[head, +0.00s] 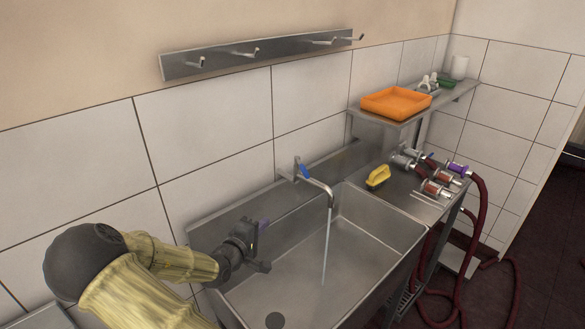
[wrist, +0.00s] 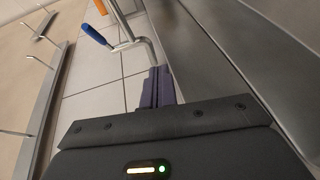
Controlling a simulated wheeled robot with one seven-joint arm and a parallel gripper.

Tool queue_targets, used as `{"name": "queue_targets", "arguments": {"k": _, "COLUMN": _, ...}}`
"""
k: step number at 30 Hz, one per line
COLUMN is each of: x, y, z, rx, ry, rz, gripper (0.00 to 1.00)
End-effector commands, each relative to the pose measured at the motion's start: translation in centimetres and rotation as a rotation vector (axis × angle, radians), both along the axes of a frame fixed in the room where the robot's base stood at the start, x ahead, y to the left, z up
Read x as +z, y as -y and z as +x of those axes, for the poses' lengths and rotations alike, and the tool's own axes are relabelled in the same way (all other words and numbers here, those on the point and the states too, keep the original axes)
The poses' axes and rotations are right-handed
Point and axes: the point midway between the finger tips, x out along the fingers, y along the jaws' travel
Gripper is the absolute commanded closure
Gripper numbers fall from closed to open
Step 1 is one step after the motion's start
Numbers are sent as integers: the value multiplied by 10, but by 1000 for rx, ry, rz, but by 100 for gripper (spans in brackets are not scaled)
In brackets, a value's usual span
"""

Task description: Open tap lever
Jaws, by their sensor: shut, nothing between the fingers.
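The tap (head: 322,188) is mounted on the wall plate behind the sink, with a bent metal spout. Its blue lever (head: 304,171) sits at the tap's base, and it also shows in the wrist view (wrist: 95,35). A thin pale stream of water (head: 326,243) falls from the spout into the sink. My gripper (head: 263,224) is left of the tap, over the sink's back left edge, apart from the lever. In the wrist view its purple-grey fingers (wrist: 158,86) are together and empty, with the lever beyond them to the upper left.
The metal sink (head: 375,262) lies below. An orange tray (head: 396,102) sits on the shelf above. A hook rail (head: 262,53) is on the wall.

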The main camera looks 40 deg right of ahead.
Motion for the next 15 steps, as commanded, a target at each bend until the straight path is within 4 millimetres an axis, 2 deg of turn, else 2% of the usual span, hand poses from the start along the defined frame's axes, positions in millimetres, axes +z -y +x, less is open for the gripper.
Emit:
{"name": "queue_targets", "arguments": {"k": 1, "x": 25, "y": 1, "z": 3, "rx": -5, "ry": -11, "rz": -114, "gripper": 100}}
{"name": "queue_targets", "arguments": {"k": 3, "x": 47, "y": 1, "z": 4, "rx": -21, "ry": -21, "rz": -234, "gripper": 100}}
{"name": "queue_targets", "arguments": {"k": 6, "x": 64, "y": 0, "z": 4, "rx": -37, "ry": -27, "rz": -331, "gripper": 100}}
{"name": "queue_targets", "arguments": {"k": 15, "x": 67, "y": 0, "z": 3, "rx": -44, "ry": -29, "rz": -352, "gripper": 100}}
